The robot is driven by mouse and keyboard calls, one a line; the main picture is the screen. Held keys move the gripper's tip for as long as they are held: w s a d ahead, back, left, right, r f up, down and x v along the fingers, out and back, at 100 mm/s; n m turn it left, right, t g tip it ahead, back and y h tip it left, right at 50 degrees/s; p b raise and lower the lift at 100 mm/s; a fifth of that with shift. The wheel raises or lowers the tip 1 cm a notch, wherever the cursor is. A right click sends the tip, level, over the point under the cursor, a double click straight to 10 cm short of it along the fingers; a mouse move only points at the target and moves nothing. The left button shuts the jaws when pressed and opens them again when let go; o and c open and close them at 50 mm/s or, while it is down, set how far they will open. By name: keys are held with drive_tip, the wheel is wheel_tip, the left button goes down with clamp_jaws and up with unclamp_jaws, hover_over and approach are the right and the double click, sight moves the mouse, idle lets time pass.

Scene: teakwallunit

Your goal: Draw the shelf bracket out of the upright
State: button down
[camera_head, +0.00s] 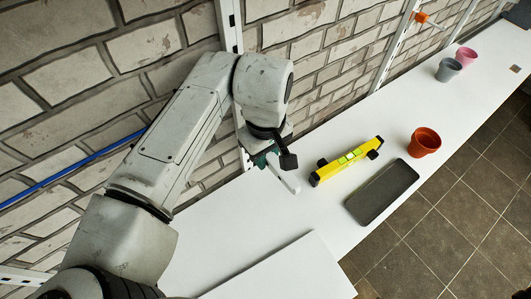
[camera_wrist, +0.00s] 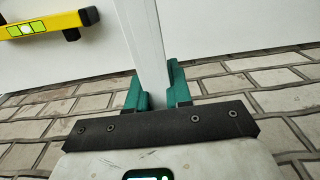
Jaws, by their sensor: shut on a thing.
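The shelf bracket (camera_head: 286,176) is a white bar that juts out over the white shelf, away from the brick wall. My gripper (camera_head: 265,156) is at the wall end of it, partly hidden by my own wrist. In the wrist view, my gripper's green jaws (camera_wrist: 156,88) are shut on both sides of the white bracket (camera_wrist: 144,35). The white slotted upright (camera_head: 231,22) stands against the brick wall behind my arm. The joint between bracket and upright is hidden, so I cannot tell whether they are still engaged.
A yellow spirit level (camera_head: 346,161) lies on the shelf (camera_head: 225,220), right of the bracket; the level also shows in the wrist view (camera_wrist: 45,25). Beyond it are a dark tray (camera_head: 382,191), an orange pot (camera_head: 424,142), a grey pot (camera_head: 448,70) and a pink pot (camera_head: 466,57).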

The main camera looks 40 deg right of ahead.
sight(283, 177)
drive_tip(key=c, duration=1.6)
unclamp_jaws()
clamp_jaws()
drive_tip(key=shift+s, duration=0.1)
drive_tip(key=shift+s+p, duration=0.45)
drive_tip(key=shift+s, duration=0.95)
drive_tip(key=shift+s, duration=0.1)
drive_tip(key=shift+s+p, duration=0.35)
drive_tip(key=shift+s, duration=1.05)
drive_tip(key=shift+s, duration=0.1)
